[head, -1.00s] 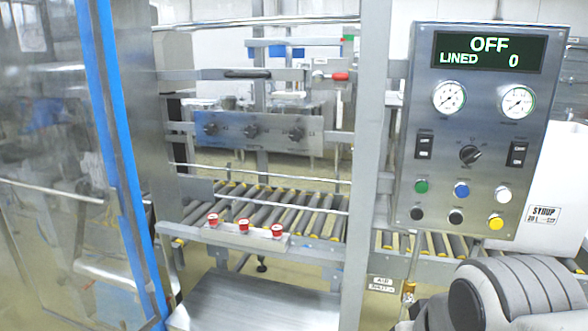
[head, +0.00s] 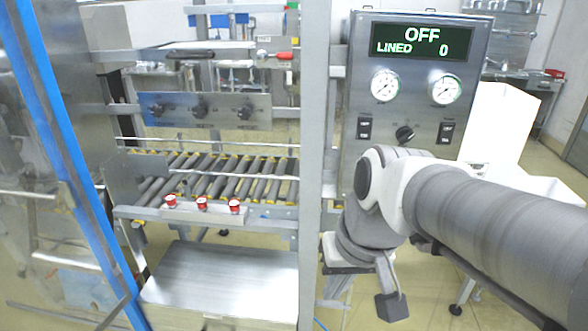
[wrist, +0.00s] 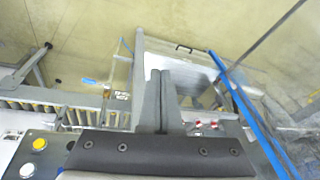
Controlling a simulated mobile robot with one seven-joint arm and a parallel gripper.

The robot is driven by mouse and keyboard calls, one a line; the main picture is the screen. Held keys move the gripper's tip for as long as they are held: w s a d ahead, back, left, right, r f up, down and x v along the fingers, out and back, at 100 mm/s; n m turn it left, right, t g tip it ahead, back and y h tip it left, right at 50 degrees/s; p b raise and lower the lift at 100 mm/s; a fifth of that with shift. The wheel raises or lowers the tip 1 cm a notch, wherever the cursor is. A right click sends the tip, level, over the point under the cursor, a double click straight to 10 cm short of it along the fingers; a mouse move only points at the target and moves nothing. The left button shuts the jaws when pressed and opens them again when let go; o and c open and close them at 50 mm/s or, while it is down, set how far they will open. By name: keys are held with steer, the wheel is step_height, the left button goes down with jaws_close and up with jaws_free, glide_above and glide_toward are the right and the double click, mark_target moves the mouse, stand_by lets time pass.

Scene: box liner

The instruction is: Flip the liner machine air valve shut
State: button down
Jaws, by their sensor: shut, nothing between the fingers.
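In the wrist view my gripper (wrist: 160,74) has its two grey fingers together, with nothing between them. A small brass-coloured fitting (wrist: 108,88), which looks like the air valve, sits left of the fingertips beside a white label (wrist: 122,95). It is too small for me to tell its handle position. My gripper appears apart from it. In the head view my arm (head: 390,200) covers the area below the control panel, so the valve is hidden there. The liner machine's control panel (head: 410,100) reads OFF and LINED 0.
A roller conveyor (head: 215,180) runs behind the grey upright post (head: 314,150). Red buttons (head: 202,203) sit on its front rail. A steel surface (head: 225,275) lies below. A blue-edged clear panel (head: 60,140) stands at left. White containers (head: 500,120) are behind my arm.

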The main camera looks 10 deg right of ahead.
steer(key=w+a+f+m+g+y+b, duration=0.2)
steer(key=w+f+m+y+b, duration=0.25)
steer(key=f+y, duration=0.4)
steer(key=w+a+f+m+g+y+b, duration=0.25)
steer(key=w+f+y, duration=0.25)
steer(key=f, duration=0.6)
steer(key=w+d+f+m+t+y+b, duration=0.1)
steer(key=w+d+f+m+t+b, duration=0.2)
steer(key=w+d+f+m+t, duration=0.45)
steer(key=w+d+f+m+t+b, duration=0.2)
steer(key=d+f+m+t, duration=0.2)
steer(key=d+m+t, duration=0.55)
steer(key=s+d+f+m+t+h+b, duration=0.15)
steer(key=d+f+m+t+h, duration=0.3)
steer(key=f+m+h, duration=0.55)
steer(key=d+f+m+t+h+b, duration=0.25)
steer(key=d+f+m+h, duration=0.35)
steer(key=h, duration=0.8)
steer(key=w+d+r+b, duration=0.2)
steer(key=w+r, duration=0.6)
steer(key=r, duration=0.3)
steer(key=shift+r+m+t, duration=0.2)
steer(key=shift+m+t, duration=0.2)
steer(key=shift+t, duration=0.05)
